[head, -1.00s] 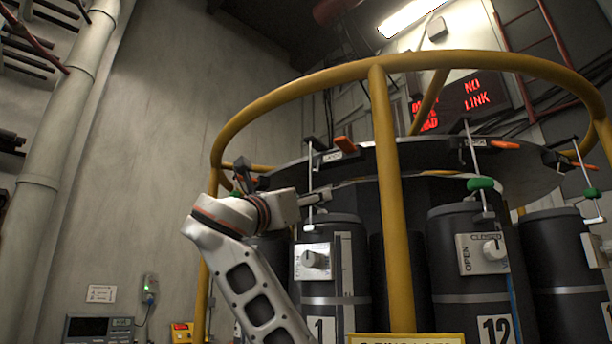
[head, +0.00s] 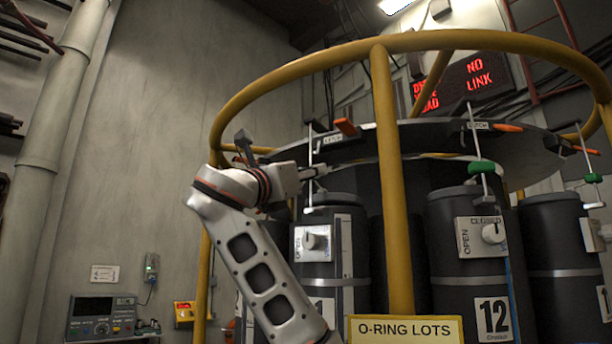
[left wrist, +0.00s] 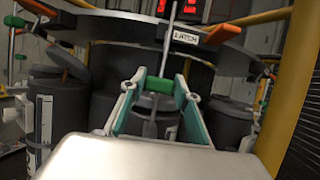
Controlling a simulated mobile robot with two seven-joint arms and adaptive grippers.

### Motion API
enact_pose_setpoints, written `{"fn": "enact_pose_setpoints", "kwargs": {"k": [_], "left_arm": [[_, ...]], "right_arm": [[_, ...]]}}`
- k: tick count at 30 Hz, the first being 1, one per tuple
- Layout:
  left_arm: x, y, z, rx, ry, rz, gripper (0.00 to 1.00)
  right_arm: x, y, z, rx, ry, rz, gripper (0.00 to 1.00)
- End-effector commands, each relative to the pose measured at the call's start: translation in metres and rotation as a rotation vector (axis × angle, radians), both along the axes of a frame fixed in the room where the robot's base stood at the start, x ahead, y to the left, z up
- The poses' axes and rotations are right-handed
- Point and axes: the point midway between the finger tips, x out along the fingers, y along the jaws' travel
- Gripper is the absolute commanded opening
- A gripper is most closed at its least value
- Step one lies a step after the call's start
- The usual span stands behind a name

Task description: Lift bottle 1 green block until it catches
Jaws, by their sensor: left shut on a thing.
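Bottle 1 (head: 330,215) is a dark cylinder with a white valve knob plate on its front, upright under the dark round top plate (head: 405,138). A thin rod rises above it to the plate, beside an orange latch lever (head: 346,127). My left gripper (head: 320,171) reaches in from the left, just above the bottle's lid. In the left wrist view its fingers are shut on the green block (left wrist: 160,84) on the rod, below the LATCH label and orange lever (left wrist: 225,33). In the head view this block is hidden by the fingers. My right gripper is not in view.
A yellow rail ring with a thick post (head: 392,200) stands in front of the bottles, close right of my left arm. Bottle 12 (head: 468,205), with its own green block (head: 482,168), stands to the right. A red sign reads NO LINK (head: 478,76).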

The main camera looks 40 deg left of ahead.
Motion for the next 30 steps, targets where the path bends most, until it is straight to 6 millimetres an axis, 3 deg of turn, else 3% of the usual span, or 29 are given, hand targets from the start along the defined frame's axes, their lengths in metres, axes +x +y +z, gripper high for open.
{"fn": "enact_pose_setpoints", "kwargs": {"k": [30], "left_arm": [[-0.001,0.000,0.049,0.001,-0.003,0.000,0.01]], "right_arm": [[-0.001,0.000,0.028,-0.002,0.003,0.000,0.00]]}}
